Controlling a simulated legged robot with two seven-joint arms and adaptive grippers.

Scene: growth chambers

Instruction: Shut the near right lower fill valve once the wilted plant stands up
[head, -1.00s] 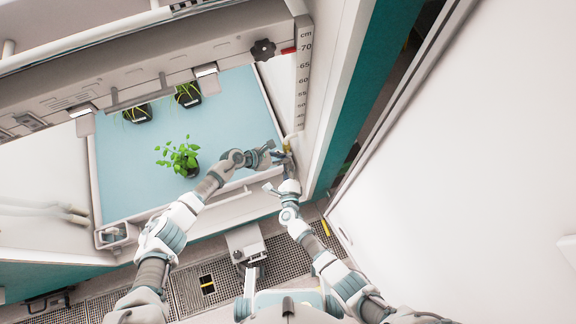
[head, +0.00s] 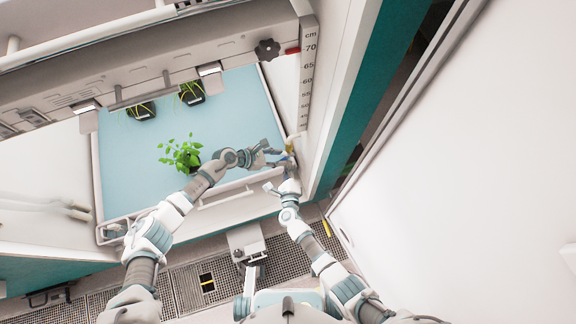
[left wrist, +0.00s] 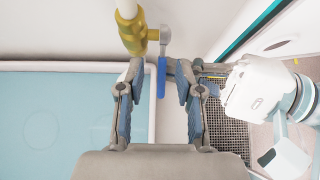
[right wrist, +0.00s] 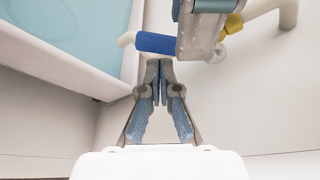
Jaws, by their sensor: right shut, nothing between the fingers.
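A fill valve with a yellow body (left wrist: 133,32) and a blue lever (left wrist: 161,78) shows in the left wrist view, at the tray's near right corner. The blue lever also shows in the right wrist view (right wrist: 156,43). My left gripper (left wrist: 158,75) is open, with the lever between its fingertips in the picture; contact cannot be told. In the head view my left gripper (head: 270,152) is over the tray's right edge. My right gripper (right wrist: 159,63) is shut and empty just below the lever. A leafy green plant (head: 180,153) stands upright in a dark pot.
Two dark pots (head: 141,111) (head: 192,98) with thin yellowish stems stand farther back, partly hidden by the chamber's front beam. The pale blue tray (head: 235,100) is otherwise clear. A height scale (head: 307,75) and chamber wall bound the right side.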

